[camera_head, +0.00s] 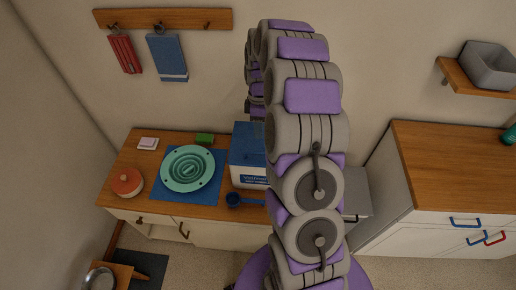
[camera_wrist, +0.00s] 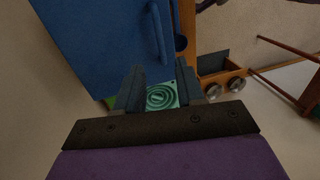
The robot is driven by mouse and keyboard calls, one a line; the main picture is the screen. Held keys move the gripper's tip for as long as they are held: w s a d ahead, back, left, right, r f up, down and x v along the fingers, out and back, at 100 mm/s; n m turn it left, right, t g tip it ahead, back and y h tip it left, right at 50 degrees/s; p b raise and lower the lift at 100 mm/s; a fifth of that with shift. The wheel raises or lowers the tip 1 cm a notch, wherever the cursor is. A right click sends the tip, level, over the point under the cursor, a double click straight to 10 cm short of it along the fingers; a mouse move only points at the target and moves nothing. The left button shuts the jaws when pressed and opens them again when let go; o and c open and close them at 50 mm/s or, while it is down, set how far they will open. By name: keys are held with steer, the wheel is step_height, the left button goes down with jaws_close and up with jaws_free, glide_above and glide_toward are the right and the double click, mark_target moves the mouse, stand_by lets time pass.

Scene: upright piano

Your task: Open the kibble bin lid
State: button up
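The kibble bin (camera_head: 249,172) is a white box with blue lettering, on the wooden counter. Its blue lid (camera_head: 244,138) appears down on top; my arm hides the bin's right side. In the wrist view, a large blue surface with a raised handle, apparently the lid (camera_wrist: 95,40), fills the upper left. My gripper (camera_wrist: 160,68) is open, its two dark fingers apart with nothing held between them. The fingertips are near the blue surface's lower edge; I cannot tell whether they touch it. In the head view the fingers are not clearly visible behind my arm.
A mint ridged bowl (camera_head: 188,168) sits on a blue mat left of the bin. A blue scoop (camera_head: 234,199) lies in front of it, and a green block (camera_head: 205,139) is behind. A red-orange pot (camera_head: 127,182) stands at the counter's left. A cabinet (camera_head: 440,190) stands right.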

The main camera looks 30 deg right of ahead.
steer(key=b, duration=0.1)
glide_above(259, 157)
step_height(259, 157, down, 9)
steer(key=shift+f, duration=0.15)
jaws_close()
stand_by(0.3)
stand_by(0.3)
